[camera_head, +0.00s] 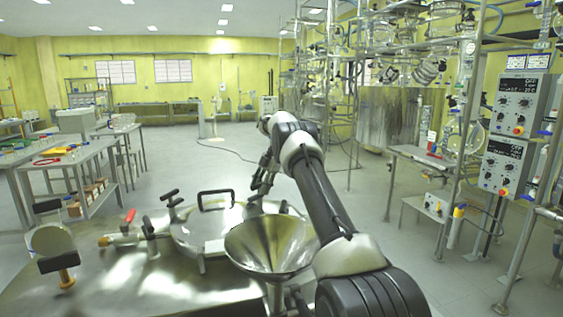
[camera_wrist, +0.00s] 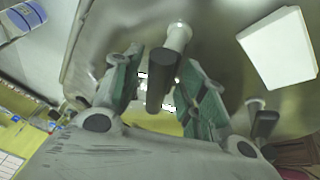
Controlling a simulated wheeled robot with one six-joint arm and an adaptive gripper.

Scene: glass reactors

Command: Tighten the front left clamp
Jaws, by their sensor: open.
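In the wrist view my gripper (camera_wrist: 160,84) is open, its two green-padded fingers apart. A black clamp handle (camera_wrist: 159,88) on a pale post lies between the fingers; a gap shows at its sides, and I cannot tell whether either pad touches it. A second black handle (camera_wrist: 265,124) stands at the right, outside the fingers. In the head view my arm reaches over the steel reactor lid (camera_head: 120,283), with its wrist pointing down behind the funnel. Black T-shaped clamp handles (camera_head: 170,196) show on the lid's left side. Which clamp is the front left one is unclear.
A steel funnel (camera_head: 270,243) stands close to my arm. A black lid handle (camera_head: 216,194) and a red-handled valve (camera_head: 130,215) rise from the lid. A white block (camera_wrist: 278,47) shows in the wrist view. Benches (camera_head: 62,162) stand at the left, with open floor beyond.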

